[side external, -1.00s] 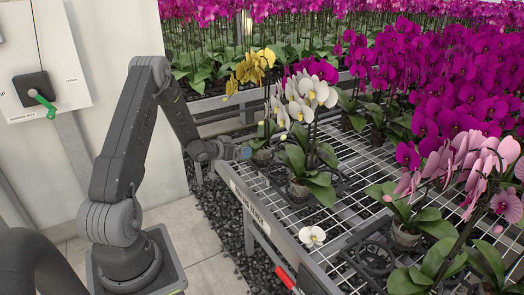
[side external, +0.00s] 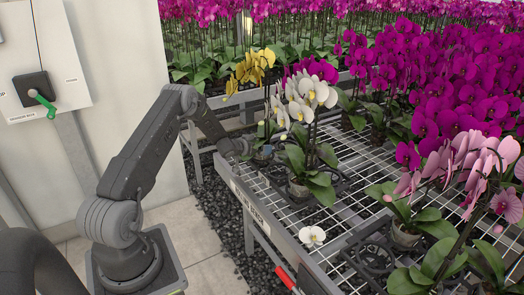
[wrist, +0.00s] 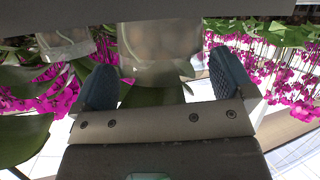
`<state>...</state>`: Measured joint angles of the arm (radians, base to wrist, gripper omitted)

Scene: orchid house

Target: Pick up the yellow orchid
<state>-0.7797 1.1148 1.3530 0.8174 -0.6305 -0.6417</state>
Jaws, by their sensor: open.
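The yellow orchid (side external: 252,68) stands at the far left corner of the mesh bench in the side view, its blooms on tall stems above green leaves. My gripper (side external: 262,152) is low at the base of this plant, its fingertips partly hidden among leaves and pot. In the wrist view, my gripper (wrist: 165,85) is open, with two dark blue ridged fingers spread apart. A clear pot (wrist: 160,42) lies ahead of and roughly between the fingers, with a gap visible on both sides near the tips. Contact with the pot cannot be told.
A white orchid (side external: 305,95) stands just right of the yellow one, its leaves close to my gripper. A loose white bloom (side external: 312,236) lies near the bench's front rail (side external: 262,212). Another clear pot (wrist: 65,42) shows at left in the wrist view. Magenta orchids (side external: 430,80) crowd the right.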

